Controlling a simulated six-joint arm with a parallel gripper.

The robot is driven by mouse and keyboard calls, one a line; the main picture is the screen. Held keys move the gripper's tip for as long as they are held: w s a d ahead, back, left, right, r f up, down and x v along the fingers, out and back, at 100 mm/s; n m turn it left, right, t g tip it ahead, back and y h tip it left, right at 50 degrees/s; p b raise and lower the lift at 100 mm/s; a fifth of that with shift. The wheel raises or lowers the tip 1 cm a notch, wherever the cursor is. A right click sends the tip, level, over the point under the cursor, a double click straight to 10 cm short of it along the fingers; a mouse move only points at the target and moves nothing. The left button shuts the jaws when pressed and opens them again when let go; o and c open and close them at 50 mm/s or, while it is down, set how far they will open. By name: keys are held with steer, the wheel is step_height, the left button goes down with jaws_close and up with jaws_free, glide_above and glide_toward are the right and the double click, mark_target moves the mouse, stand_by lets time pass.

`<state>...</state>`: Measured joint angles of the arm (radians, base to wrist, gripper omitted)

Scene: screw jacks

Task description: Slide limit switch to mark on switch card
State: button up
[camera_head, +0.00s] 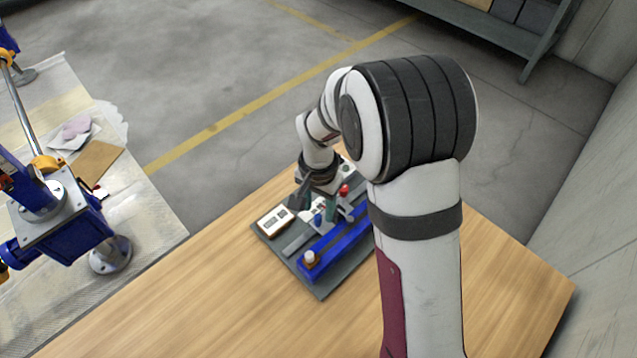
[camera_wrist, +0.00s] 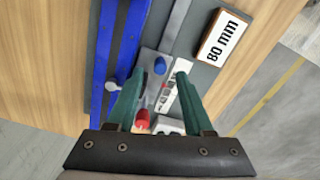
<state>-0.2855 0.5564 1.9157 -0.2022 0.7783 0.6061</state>
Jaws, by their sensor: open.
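The switch card (camera_wrist: 223,38) reads "80 mm" and lies flat on a dark grey board; it also shows in the head view (camera_head: 273,221). A blue rail (camera_wrist: 130,40) runs along the board and also shows in the head view (camera_head: 335,242).
A red knob (camera_wrist: 142,118) is low between the fingers, and also shows in the head view (camera_head: 344,189). A small grey knob (camera_wrist: 113,86) is beside the left finger. The wooden table (camera_head: 200,310) is clear around the board. A separate bench (camera_head: 140,190) with blue screw jacks stands left.

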step_height(320, 180, up, 12)
stand_by(0.4)
steer(key=s+d+r+y, duration=0.1)
steer(key=s+d, duration=0.2)
steer(key=s, duration=0.9)
steer(key=s+d+r, duration=0.1)
steer(key=s+d, duration=0.3)
steer(key=s, duration=0.7)
steer(key=shift+s+d+r+y, duration=0.15)
steer(key=shift+s+r+y, duration=0.1)
steer(key=shift+s+y, duration=0.15)
